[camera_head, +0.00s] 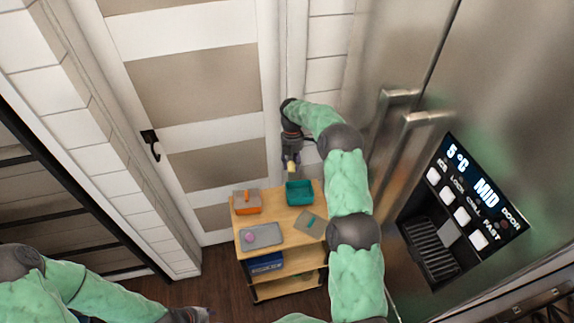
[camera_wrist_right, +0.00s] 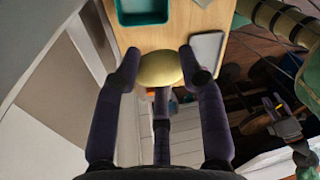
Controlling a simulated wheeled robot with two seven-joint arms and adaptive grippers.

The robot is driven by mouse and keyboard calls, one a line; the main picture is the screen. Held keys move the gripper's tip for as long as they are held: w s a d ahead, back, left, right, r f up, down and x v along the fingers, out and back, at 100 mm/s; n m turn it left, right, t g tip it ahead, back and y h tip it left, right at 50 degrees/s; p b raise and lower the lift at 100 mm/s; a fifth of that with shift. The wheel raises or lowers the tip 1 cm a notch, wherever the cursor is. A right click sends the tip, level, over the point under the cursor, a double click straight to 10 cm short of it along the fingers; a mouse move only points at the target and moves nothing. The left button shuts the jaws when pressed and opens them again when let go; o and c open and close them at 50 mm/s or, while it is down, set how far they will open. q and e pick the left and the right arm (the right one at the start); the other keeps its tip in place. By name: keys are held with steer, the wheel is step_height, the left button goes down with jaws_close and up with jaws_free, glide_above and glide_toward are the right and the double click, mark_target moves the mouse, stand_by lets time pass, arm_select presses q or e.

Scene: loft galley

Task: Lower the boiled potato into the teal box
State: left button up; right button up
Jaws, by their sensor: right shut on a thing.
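The boiled potato (camera_head: 291,168) is a small pale yellow lump at the tip of my right gripper (camera_head: 291,161). In the right wrist view the potato (camera_wrist_right: 160,69) sits between the two dark fingers, which are shut on it. The teal box (camera_head: 299,199) is an open box on top of the wooden cart, near its back edge. The potato is held above and behind the box, apart from it. In the right wrist view the teal box (camera_wrist_right: 143,18) shows beyond the potato, cut by the top edge. My left gripper (camera_head: 190,314) is low at the bottom edge, partly cut off, its fingers unclear.
On the wooden cart (camera_head: 278,214) are an orange and grey box (camera_head: 247,208), a grey tray (camera_head: 270,239) with a pinkish round thing (camera_head: 249,238), and a flat grey-brown board (camera_head: 304,227). A blue crate (camera_head: 264,265) is on the shelf below. A steel fridge stands right, a door behind.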

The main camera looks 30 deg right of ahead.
steer(key=shift+d+f, duration=0.1)
steer(key=shift+d, duration=0.4)
steer(key=shift+f, duration=0.25)
step_height(320, 180, down, 9)
steer(key=b, duration=0.3)
steer(key=shift+f, duration=0.2)
steer(key=shift+f, duration=0.1)
steer(key=shift+f+b, duration=2.2)
steer(key=shift+f, duration=0.2)
